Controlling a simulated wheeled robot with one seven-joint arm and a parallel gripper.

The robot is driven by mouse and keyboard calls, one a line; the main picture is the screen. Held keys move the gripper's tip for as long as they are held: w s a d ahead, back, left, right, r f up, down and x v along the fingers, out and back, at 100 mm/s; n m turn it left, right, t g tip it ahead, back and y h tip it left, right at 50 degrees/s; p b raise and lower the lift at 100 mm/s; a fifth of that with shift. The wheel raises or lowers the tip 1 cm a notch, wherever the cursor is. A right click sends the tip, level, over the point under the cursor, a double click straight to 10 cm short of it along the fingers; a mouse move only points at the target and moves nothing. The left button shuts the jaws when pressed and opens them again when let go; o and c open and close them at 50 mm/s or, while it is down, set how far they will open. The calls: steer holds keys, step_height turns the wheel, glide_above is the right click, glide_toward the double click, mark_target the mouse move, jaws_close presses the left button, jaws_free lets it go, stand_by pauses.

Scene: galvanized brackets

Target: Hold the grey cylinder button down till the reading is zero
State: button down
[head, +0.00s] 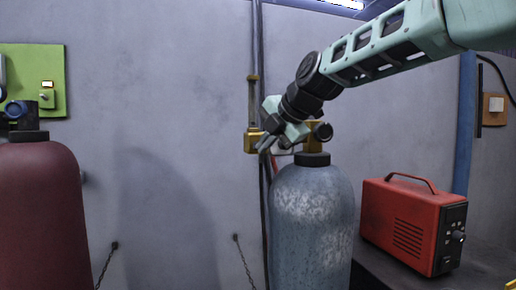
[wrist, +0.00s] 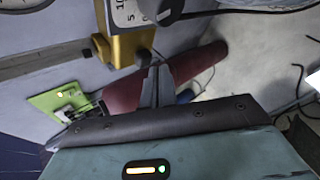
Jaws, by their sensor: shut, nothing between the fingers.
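The grey cylinder (head: 312,215) stands upright in the middle right of the head view, with a brass valve block (head: 316,132) on top. In the wrist view, a brass block (wrist: 128,45) carries a white gauge (wrist: 128,12), cut off by the top edge; its needle cannot be read. A small dark round knob (wrist: 144,57) sticks out of this block; I cannot tell if it is the button. My gripper (head: 267,146) is shut and empty, left of the cylinder's top. Its fingertips in the wrist view (wrist: 154,70) are close to the knob; contact cannot be told.
A dark red cylinder (head: 40,215) stands at the left, below a green wall panel (head: 50,80). A red machine with a handle (head: 412,222) sits right of the grey cylinder. Pipes and a brass fitting (head: 252,141) run up the wall behind my gripper. Chains hang low.

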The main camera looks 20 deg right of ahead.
steer(key=shift+w, duration=0.65)
stand_by(2.0)
stand_by(1.7)
steer(key=shift+s+b, duration=0.75)
steer(key=shift+s, duration=0.15)
steer(key=s+b, duration=0.2)
steer(key=s, duration=0.3)
steer(key=shift+b, duration=0.3)
